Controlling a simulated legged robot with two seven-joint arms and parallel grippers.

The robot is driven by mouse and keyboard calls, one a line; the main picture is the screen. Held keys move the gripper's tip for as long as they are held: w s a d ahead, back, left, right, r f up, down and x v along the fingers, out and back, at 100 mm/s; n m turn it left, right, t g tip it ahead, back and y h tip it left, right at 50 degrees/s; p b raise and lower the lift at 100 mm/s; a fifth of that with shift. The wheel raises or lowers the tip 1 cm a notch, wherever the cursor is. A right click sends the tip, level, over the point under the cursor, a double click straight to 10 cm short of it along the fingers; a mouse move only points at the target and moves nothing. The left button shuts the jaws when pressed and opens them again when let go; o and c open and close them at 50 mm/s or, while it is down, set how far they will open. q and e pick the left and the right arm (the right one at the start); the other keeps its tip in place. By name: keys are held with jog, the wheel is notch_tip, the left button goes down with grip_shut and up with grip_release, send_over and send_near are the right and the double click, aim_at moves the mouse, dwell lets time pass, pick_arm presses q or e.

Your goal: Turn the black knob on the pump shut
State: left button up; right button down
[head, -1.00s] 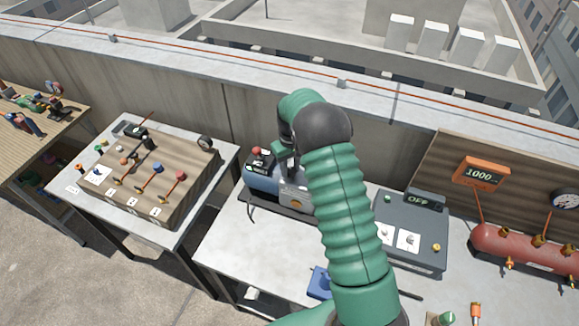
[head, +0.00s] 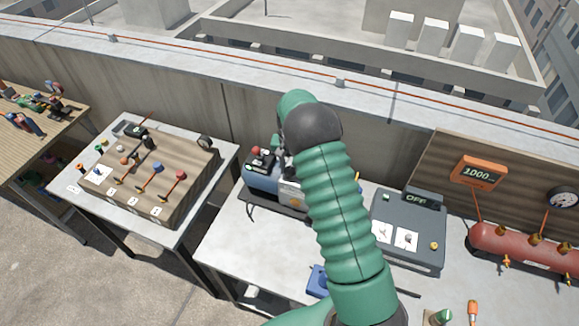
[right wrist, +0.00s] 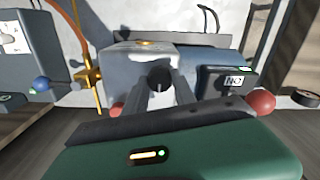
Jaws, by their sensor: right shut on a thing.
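The pump (head: 262,180) is a blue-grey unit on the middle table, partly hidden behind my right arm in the head view. In the right wrist view the pump body (right wrist: 150,57) is ahead of my right gripper (right wrist: 162,88). The black knob (right wrist: 159,75) is between its two grey fingers, and the gripper is shut on it. In the head view the knob is hidden by my green right arm, and my right gripper (head: 284,158) shows only in part. My left gripper is not in view.
A red ball (right wrist: 262,102) and a dark box with a number label (right wrist: 235,82) are close to the right of the fingers. A brass pipe (right wrist: 90,75) stands left. A dark panel reading OFF (head: 408,235) is right of the pump. The table front (head: 250,240) is mostly clear.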

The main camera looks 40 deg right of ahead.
aim_at(290, 168)
dwell(0.4)
jog(key=c, duration=1)
grip_release()
jog(key=shift+c, duration=0.2)
jog(key=shift+r, duration=0.3)
notch_tip(290, 168, up, 16)
jog(key=b, duration=0.2)
